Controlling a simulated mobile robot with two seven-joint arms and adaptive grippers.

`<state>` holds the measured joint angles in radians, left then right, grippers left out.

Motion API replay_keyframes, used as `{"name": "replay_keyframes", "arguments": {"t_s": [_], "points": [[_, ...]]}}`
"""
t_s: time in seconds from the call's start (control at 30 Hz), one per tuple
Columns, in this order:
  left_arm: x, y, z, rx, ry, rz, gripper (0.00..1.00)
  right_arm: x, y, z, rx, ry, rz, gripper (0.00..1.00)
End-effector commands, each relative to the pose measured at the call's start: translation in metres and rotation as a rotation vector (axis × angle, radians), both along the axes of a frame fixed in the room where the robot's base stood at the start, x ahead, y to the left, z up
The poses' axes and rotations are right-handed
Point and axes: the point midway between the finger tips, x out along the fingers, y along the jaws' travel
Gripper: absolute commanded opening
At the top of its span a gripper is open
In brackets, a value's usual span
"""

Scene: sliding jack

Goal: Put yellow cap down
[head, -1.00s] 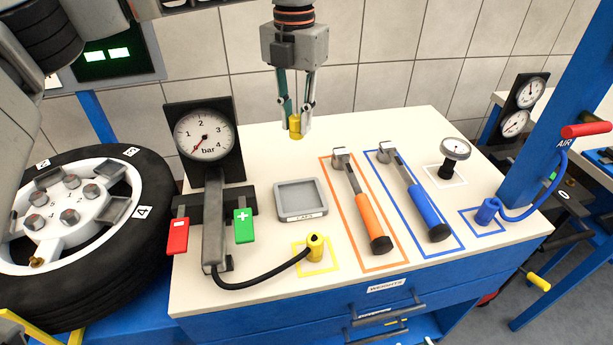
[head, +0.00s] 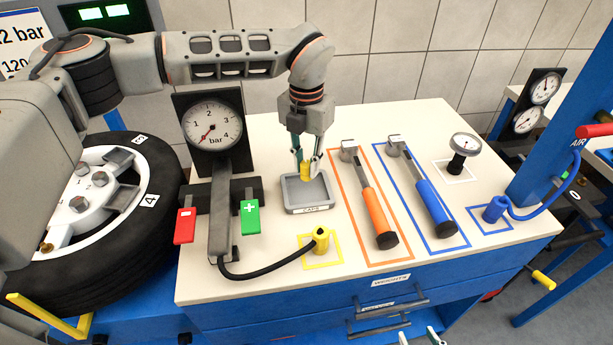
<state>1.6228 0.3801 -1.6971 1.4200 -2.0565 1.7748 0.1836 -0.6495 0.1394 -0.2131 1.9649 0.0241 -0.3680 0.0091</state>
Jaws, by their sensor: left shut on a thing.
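My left gripper (head: 306,172) points down over the small grey square tray (head: 290,205), which has a label on its front edge. Its fingers are shut on the yellow cap (head: 306,170), a small yellow cylinder. The cap is at the tray's back part, low over or in it; I cannot tell whether it touches the tray floor. My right gripper (head: 420,338) shows only as two fingertips at the bottom edge, set apart with nothing seen between them.
A pressure gauge (head: 213,133) with red and green buttons stands left of the tray. A yellow hose fitting (head: 320,238) lies in front. An orange wrench (head: 375,215) and a blue wrench (head: 428,205) lie to the right. A tyre (head: 150,215) is at the left.

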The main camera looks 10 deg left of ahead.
Motion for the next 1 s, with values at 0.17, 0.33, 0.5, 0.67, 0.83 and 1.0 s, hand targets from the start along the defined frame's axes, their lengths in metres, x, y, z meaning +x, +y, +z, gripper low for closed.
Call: {"name": "replay_keyframes", "arguments": {"t_s": [0.17,0.33,0.5,0.67,0.83,1.0], "points": [[0.0,0.0,-0.01,0.001,-0.001,0.0,0.0,0.001,0.0,0.003,0.001,-0.004,0.0,0.4],[-0.001,0.0,-0.032,0.0,0.003,0.0,0.0,0.001,0.0,0.004,0.0,-0.003,0.0,0.4],[0.0,0.0,-0.048,0.0,0.0,-0.001,0.0,0.0,0.0,0.004,0.0,0.0,0.0,0.4],[0.0,0.0,-0.048,0.001,-0.001,-0.001,0.0,0.0,-0.001,0.002,-0.002,0.003,0.0,0.4],[0.0,0.0,-0.052,0.001,-0.001,-0.001,0.0,-0.001,-0.001,-0.001,-0.002,0.005,0.0,0.4],[0.0,0.0,-0.051,0.001,-0.001,-0.001,0.36,-0.001,-0.001,0.0,-0.002,0.005,0.0,0.4]]}}
